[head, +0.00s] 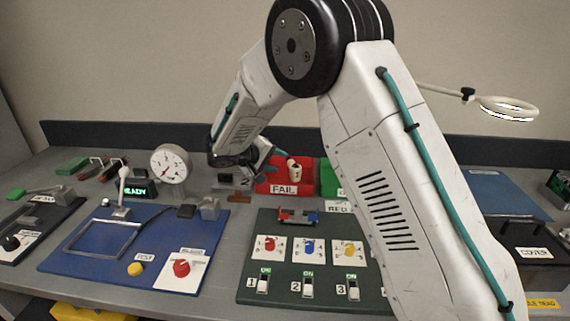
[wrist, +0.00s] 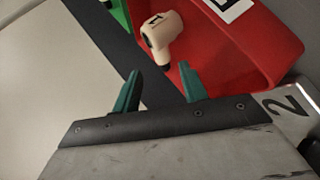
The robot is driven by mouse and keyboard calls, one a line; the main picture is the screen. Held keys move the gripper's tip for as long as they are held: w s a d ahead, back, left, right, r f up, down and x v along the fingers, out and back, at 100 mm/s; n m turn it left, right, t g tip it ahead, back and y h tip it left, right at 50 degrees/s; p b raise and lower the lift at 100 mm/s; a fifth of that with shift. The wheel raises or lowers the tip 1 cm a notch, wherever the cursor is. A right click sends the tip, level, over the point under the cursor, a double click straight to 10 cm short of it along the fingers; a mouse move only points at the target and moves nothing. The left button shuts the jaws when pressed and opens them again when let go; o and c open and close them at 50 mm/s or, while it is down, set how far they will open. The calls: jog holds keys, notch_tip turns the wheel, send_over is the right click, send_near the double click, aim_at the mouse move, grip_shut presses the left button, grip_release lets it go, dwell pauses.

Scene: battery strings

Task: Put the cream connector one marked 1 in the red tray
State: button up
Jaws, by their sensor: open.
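In the head view the connector (head: 294,168) is tilted within the outline of the red tray (head: 266,178), which bears a FAIL label. I cannot tell whether it rests on the tray floor. My gripper (wrist: 158,70) is open, its teal fingers apart and empty, with the connector just beyond the fingertips. In the head view my gripper (head: 272,158) is at the tray's left side, partly hidden by my wrist.
A green tray (head: 328,180) stands right beside the red one, partly hidden by my arm. A round gauge (head: 171,164) stands to the left. A blue test board (head: 75,262) and a dark green switch panel (head: 262,226) lie in front. A ring lamp (head: 508,103) is at right.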

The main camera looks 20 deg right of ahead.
jog(key=v, duration=0.5)
jog(key=shift+a, duration=0.1)
jog(key=s+d+r+m+g+y, duration=0.1)
jog(key=s+d+r, duration=0.3)
jog(key=s, duration=0.3)
jog(key=s+d+r+g+y, duration=0.1)
jog(key=s+d+r+g, duration=0.1)
jog(key=s+d+r, duration=0.35)
jog(key=s+d+r+m+g+y, duration=0.1)
jog(key=s+d+r+y, duration=0.1)
jog(key=s, duration=0.6)
jog(key=s+a+y, duration=0.1)
jog(key=s+y, duration=0.5)
jog(key=s, duration=1.8)
jog(key=shift+s+f+y, duration=0.3)
jog(key=shift+s+f, duration=0.05)
jog(key=shift+f, duration=0.05)
jog(key=shift+c, duration=0.7)
